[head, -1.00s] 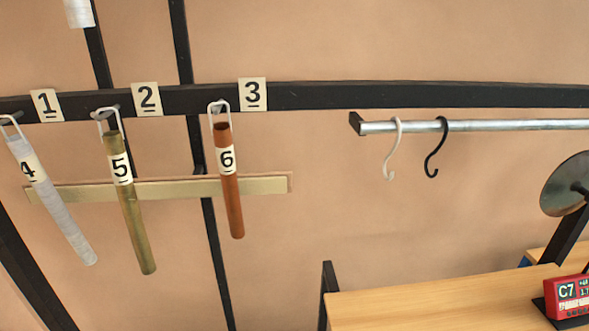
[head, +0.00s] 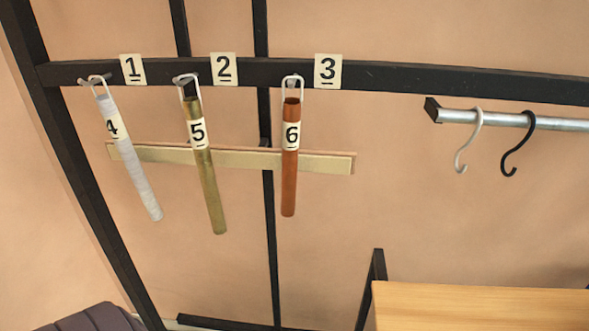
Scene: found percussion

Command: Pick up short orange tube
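The short orange tube (head: 289,185) hangs from a white loop on the black rack bar, below the "3" tag. It is orange-brown, carries a "6" label and is the shortest of the hanging tubes. A brass-coloured tube (head: 212,195) labelled "5" hangs to its left. A pale grey tube (head: 138,180) labelled "4" hangs further left and tilts. Neither of my grippers shows in the head view.
A black frame bar (head: 400,82) carries the tubes, with a pale wooden strip (head: 330,163) behind them. A metal rail (head: 560,123) at right holds a white hook (head: 468,142) and a black hook (head: 521,145). A wooden tabletop (head: 480,308) is at lower right.

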